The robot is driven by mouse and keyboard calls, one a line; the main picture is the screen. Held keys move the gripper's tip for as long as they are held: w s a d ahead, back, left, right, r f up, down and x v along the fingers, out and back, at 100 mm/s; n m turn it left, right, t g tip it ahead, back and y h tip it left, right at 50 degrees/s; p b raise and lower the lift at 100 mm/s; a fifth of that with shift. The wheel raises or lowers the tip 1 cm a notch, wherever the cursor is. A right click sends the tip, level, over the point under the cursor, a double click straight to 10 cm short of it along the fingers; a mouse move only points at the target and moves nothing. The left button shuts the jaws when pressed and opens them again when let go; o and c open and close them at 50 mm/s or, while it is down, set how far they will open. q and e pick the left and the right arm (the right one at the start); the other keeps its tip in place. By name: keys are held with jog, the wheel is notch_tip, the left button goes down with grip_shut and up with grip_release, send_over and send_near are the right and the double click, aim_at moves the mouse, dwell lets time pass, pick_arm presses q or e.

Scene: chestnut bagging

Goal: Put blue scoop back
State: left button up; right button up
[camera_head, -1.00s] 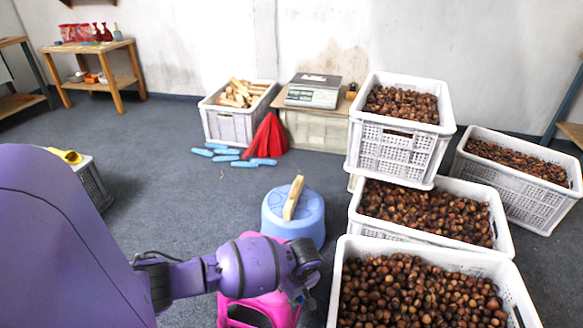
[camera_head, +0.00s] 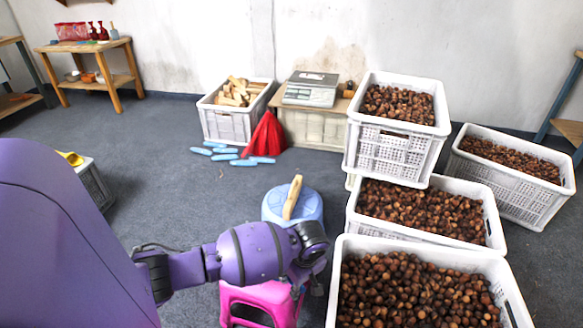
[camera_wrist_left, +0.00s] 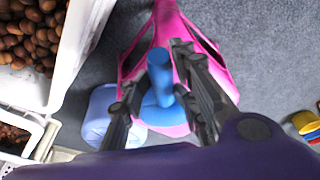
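The blue scoop (camera_wrist_left: 160,72) shows in the left wrist view, its handle pointing toward the camera and its wider part lower down. It is seen against the pink stool (camera_wrist_left: 172,25); whether it touches the stool is unclear. My left gripper (camera_wrist_left: 156,68) has its two dark fingers apart, one on each side of the scoop, with a visible gap on the left side. In the head view the pink stool (camera_head: 262,300) is below my left wrist, and the scoop is hidden there. My right gripper is not in view.
Crates of chestnuts (camera_head: 420,255) stand close on the right. A blue stool (camera_head: 275,208) with a wooden-handled tool (camera_head: 292,197) on it stands behind the pink one. Light-blue items (camera_head: 225,154) and a red cone-shaped thing (camera_head: 266,136) lie farther back.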

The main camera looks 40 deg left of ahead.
pick_arm(q)
jog(key=r, duration=0.1)
jog(key=r+p, duration=0.1)
jog(key=r, duration=0.2)
jog(key=shift+d+r, duration=0.15)
jog(key=shift+d, duration=0.25)
jog(key=s+d+f+m+t+h, duration=0.1)
jog(key=s+d+f+m, duration=0.4)
jog(key=s, duration=0.5)
jog(key=s+d+f+m+t+h, duration=0.1)
jog(key=s+d+f+m+h, duration=0.15)
jog(key=s+d+f, duration=0.6)
jog(key=s+r+m+t, duration=0.1)
jog(key=s+r+m, duration=0.2)
jog(key=s, duration=0.3)
jog(key=s+r+m+t+y, duration=0.1)
jog(key=s+r+m, duration=0.2)
jog(key=s, duration=0.4)
jog(key=s+r+m+t, duration=0.1)
jog(key=s+r+m, duration=0.2)
jog(key=s, duration=0.4)
jog(key=shift+s+a+r+t, duration=0.2)
jog(key=shift+r+t, duration=0.1)
jog(key=shift+r, duration=0.35)
